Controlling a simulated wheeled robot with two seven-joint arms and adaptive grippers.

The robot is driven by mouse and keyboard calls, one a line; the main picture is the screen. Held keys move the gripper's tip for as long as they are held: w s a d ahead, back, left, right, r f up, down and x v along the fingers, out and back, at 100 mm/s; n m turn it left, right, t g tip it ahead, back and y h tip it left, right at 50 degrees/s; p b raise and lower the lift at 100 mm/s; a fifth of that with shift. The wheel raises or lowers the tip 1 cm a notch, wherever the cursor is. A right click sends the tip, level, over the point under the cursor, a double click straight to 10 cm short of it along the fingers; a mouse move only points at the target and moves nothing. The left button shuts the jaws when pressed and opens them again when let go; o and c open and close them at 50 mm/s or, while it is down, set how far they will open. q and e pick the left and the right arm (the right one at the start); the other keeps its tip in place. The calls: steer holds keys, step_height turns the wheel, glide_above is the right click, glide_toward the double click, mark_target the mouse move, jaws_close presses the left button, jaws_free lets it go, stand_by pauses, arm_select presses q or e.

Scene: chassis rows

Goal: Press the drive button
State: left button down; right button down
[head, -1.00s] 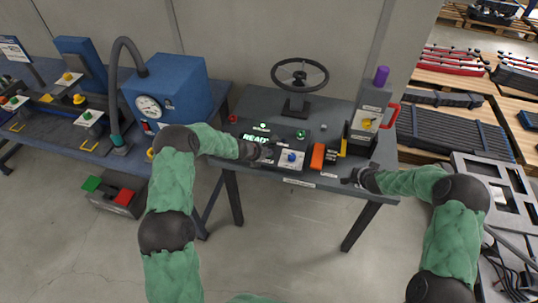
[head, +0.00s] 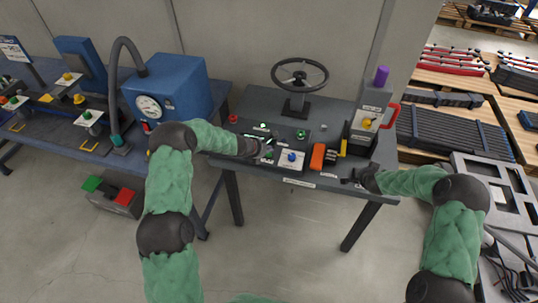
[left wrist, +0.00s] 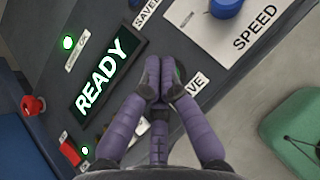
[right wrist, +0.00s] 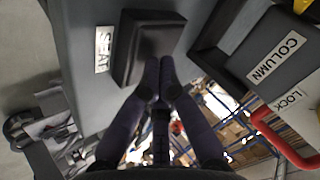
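The drive button is a small green button (head: 268,154) on the desk console, left of the blue speed knob (head: 291,157). In the left wrist view a sliver of green (left wrist: 179,72) shows right behind my fingertips, beside a label (left wrist: 196,83) ending in "VE"; most of the button is hidden there. My left gripper (head: 263,149) has its fingers together, empty, over the button; I cannot tell whether it touches. The lit READY display (left wrist: 108,72) lies beside it. My right gripper (right wrist: 160,62) has its fingertips together at the dark seat block (right wrist: 150,45), without visible hold.
A steering wheel (head: 300,73) stands at the back of the desk. An orange block (head: 318,156) and a column unit with a red handle (head: 391,115) are to the right. A red button (head: 233,119) is at the left. Open floor lies in front.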

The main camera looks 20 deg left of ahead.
mark_target(268, 156)
arm_select(q)
steer(key=shift+r, duration=2.3)
arm_select(e)
steer(key=shift+f, duration=0.1)
